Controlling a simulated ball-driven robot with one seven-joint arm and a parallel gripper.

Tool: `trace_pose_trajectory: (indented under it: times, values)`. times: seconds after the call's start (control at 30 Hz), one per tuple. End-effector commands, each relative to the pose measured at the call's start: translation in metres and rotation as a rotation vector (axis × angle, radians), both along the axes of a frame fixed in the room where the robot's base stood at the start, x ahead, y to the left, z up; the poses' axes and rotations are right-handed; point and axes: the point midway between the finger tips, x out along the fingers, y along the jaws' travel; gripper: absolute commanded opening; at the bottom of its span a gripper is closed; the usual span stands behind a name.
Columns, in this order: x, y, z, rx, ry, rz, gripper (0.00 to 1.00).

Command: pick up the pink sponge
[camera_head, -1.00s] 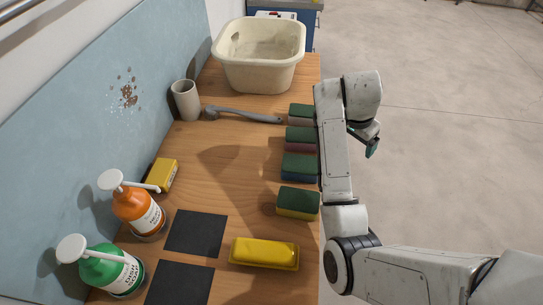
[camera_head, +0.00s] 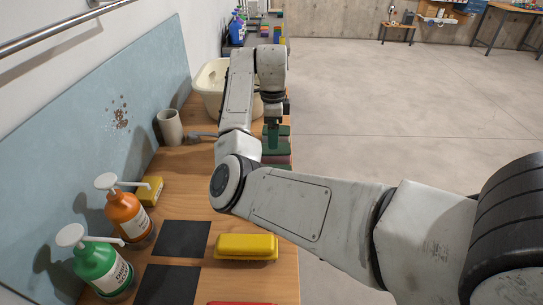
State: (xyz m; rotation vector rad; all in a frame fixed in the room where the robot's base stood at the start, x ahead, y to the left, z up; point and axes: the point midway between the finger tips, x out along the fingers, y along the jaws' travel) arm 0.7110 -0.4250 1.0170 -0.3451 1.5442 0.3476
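The pink sponge (camera_head: 283,153) has a green top and lies in the row of sponges along the right edge of the wooden table. My forearm and fingers cover part of it. My gripper (camera_head: 272,140) points down over this row, with its teal fingers in front of the sponges. I see the fingers from one side, so their opening is hidden. I cannot tell whether they touch the pink sponge.
Another green-topped sponge (camera_head: 284,130) lies just behind. A cream basin (camera_head: 208,88) is partly behind my arm. Open floor lies right.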

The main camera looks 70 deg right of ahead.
Motion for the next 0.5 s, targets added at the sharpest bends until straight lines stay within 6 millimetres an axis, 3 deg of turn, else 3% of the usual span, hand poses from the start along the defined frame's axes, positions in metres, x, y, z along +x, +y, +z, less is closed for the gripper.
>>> trace_pose_trajectory:
  times: [0.5]
  values:
    - [0.002,-0.002,-0.055,0.002,0.001,0.003,0.89]
